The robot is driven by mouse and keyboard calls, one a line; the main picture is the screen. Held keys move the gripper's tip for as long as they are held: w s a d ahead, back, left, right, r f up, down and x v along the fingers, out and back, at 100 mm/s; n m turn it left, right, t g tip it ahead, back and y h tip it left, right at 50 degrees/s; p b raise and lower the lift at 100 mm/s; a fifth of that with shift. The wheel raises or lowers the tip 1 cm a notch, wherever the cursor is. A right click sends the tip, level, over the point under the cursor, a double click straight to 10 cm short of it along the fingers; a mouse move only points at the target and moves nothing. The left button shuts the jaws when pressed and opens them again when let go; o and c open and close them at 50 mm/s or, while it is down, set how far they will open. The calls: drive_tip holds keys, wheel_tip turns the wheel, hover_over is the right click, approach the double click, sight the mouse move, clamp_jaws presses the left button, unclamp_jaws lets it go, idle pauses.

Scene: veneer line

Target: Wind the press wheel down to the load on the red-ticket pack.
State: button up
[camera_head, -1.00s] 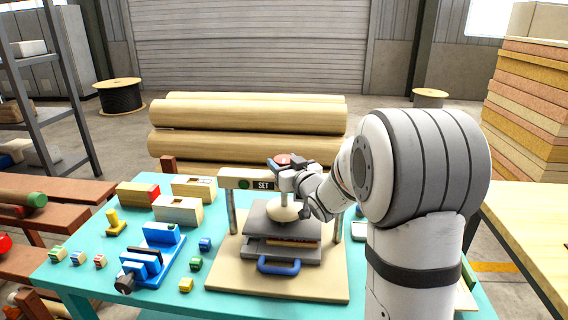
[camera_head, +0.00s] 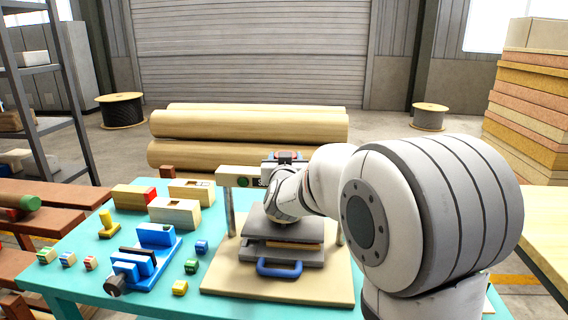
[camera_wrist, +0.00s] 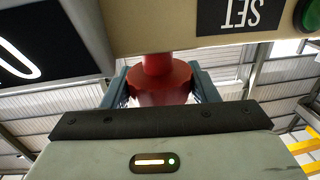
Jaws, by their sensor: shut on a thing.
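The press stands on a pale board (camera_head: 222,284), with a cream crossbeam (camera_head: 232,174) over grey plates (camera_head: 258,230). A thin wooden pack (camera_head: 306,246) lies between the plates; no red ticket can be made out on it. The red press wheel part (camera_wrist: 160,84) sits between the two fingers of my gripper (camera_wrist: 165,92), which is shut on it just beside the crossbeam. In the head view the red top (camera_head: 288,154) shows above my wrist, which hides most of the wheel and screw. A SET label (camera_wrist: 238,13) appears upside down in the wrist view.
A green button (camera_wrist: 309,14) is beside the label. A dark panel with a white mark (camera_wrist: 30,55) is at left. A blue handle (camera_head: 279,270) sticks out in front.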

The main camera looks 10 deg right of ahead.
drive_tip(key=m+h+p, duration=0.1)
drive_tip(key=m+g+h+p, duration=0.1)
drive_tip(key=h+p, duration=0.1)
drive_tip(key=m+g+h+p, duration=0.1)
drive_tip(key=h+p, duration=0.1)
drive_tip(key=shift+a+r+m, duration=0.2)
drive_tip(key=shift+r+m, duration=0.1)
drive_tip(key=shift+r, duration=0.05)
drive_tip(key=m+g+h+p, duration=0.2)
drive_tip(key=h+p, duration=0.1)
drive_tip(key=shift+m+g+h, duration=0.3)
drive_tip(key=shift+h, duration=0.1)
drive_tip(key=m+g+h+p, duration=0.3)
drive_tip(key=g, duration=0.1)
drive_tip(key=shift+w+f+m, duration=0.1)
drive_tip(key=shift+m, duration=0.2)
drive_tip(key=shift+f+m+g+h+p, duration=0.1)
drive_tip(key=shift+m+g+h+p, duration=0.55)
drive_tip(key=shift+g, duration=0.6)
drive_tip(key=shift+m+g+h+p, duration=0.35)
drive_tip(key=shift+m+g+p, duration=0.3)
drive_tip(key=shift+m+g, duration=0.45)
drive_tip(key=shift+g, duration=0.45)
drive_tip(key=o, duration=1)
drive_tip(key=shift+c, duration=0.2)
drive_tip(key=shift+f, duration=0.1)
